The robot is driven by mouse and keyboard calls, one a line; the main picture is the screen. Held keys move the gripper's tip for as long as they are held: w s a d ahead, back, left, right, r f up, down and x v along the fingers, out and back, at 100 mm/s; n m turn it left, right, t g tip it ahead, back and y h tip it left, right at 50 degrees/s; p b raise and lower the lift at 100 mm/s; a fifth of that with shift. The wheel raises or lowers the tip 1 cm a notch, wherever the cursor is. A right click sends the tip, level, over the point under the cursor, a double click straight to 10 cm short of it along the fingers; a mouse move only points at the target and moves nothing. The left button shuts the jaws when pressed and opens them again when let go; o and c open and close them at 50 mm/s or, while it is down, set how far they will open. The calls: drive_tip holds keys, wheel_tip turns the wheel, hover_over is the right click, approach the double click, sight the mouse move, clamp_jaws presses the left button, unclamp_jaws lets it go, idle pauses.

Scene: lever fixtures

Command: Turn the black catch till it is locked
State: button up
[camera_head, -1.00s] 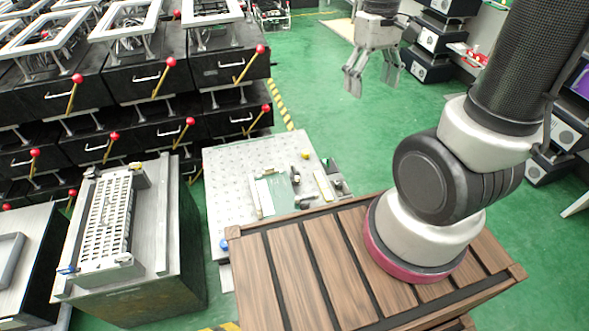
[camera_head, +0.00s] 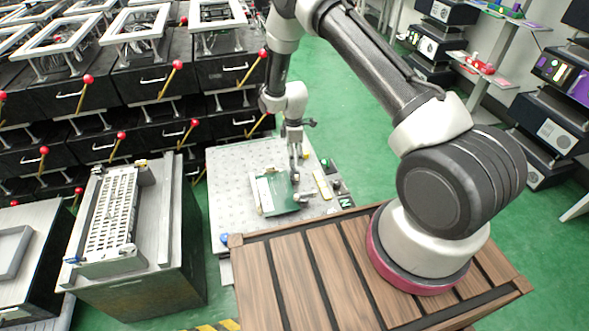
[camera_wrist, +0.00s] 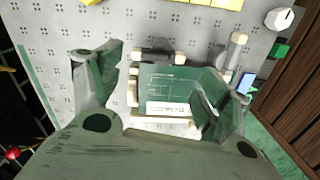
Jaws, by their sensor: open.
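My gripper (camera_head: 296,172) is over the plate of fixtures in the head view, close above a green board. In the wrist view my gripper (camera_wrist: 160,85) has its fingers spread apart, with nothing between them held. The green board (camera_wrist: 165,88) with a white label shows between the fingers, set among cream blocks. A small dark bar (camera_wrist: 158,58) lies at the board's far edge between light end pieces; it may be the black catch, but its locked or unlocked state cannot be told. The right finger covers part of the board's right side.
The perforated metal plate (camera_head: 228,187) carries a cream post (camera_wrist: 234,48), a white knob (camera_wrist: 280,18) and a yellow part (camera_wrist: 104,2). A wooden slatted top (camera_head: 290,262) is in front. A grey cabinet (camera_head: 180,235) stands left. Green floor is open behind.

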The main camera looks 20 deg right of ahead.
sight(294, 172)
drive_tip(key=shift+w+a+f+n+t, duration=0.15)
drive_tip(key=shift+w+n+t, duration=0.15)
drive_tip(key=shift+w+n, duration=0.5)
drive_tip(key=shift+s+f+n, duration=0.25)
drive_tip(key=shift+f+n, duration=0.05)
wheel_tip(294, 172, down, 7)
drive_tip(key=shift+f, duration=0.1)
drive_tip(key=c, duration=1)
